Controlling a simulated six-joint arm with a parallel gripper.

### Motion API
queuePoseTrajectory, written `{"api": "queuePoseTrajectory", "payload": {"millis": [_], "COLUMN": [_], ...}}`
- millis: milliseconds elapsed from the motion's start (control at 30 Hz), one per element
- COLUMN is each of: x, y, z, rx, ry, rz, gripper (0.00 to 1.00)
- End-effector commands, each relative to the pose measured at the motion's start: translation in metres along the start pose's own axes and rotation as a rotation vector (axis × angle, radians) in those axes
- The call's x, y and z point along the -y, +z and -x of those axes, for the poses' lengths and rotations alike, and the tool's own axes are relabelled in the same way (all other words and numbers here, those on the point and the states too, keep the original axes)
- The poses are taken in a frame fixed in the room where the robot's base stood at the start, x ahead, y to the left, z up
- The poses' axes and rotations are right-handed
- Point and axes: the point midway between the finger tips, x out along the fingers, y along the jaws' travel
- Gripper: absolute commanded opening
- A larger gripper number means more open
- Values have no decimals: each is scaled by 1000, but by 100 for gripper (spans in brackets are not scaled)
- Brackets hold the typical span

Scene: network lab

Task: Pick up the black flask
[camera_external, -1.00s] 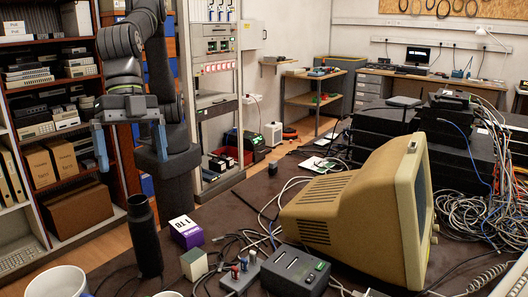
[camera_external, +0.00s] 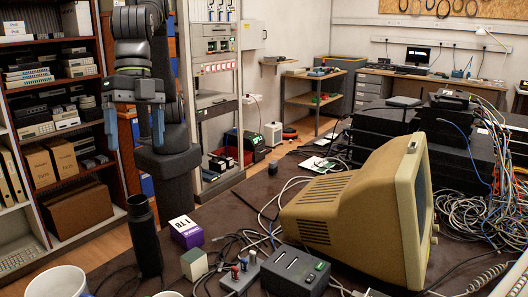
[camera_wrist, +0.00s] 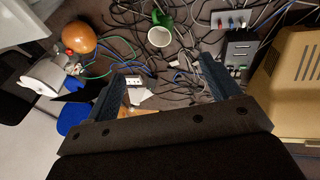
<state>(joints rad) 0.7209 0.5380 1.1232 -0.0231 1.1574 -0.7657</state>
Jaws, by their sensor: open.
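The black flask (camera_external: 144,236) stands upright near the table's front left edge in the external view, with a narrower cap on top. My gripper (camera_external: 135,140) hangs in the air at the upper left of that view, higher in the picture than the flask. Its two blue fingers are apart with nothing held between them. In the wrist view my gripper (camera_wrist: 155,85) also shows open, with cables and small items visible beyond the fingers. I cannot make out the flask in the wrist view.
A purple box (camera_external: 186,232) stands close right of the flask. White mugs (camera_external: 58,283) are at the front left. A beige monitor (camera_external: 340,215) and grey boxes (camera_external: 294,271) stand to the right. The wrist view shows an orange ball (camera_wrist: 78,37) and a white mug (camera_wrist: 159,37).

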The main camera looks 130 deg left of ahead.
Motion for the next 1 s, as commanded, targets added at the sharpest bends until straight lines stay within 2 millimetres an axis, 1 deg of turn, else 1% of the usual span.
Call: {"api": "queuePoseTrajectory", "payload": {"millis": [33, 167, 333, 433, 500, 600, 767, 1000], "x": [9, 30, 62, 79, 88, 100, 117, 144], "y": [4, 20, 48, 64, 72, 80, 79, 63], "z": [-3, -11, -16, -13, -7, 4, 28, 58], "rx": [38, 162, 379, 526, 626, 762, 946, 1119], "ry": [9, 45, 125, 197, 255, 352, 529, 775], "rz": [38, 154, 380, 544, 661, 829, 1081, 1348], "gripper": [82, 82, 82, 82, 82, 82, 82, 82]}}
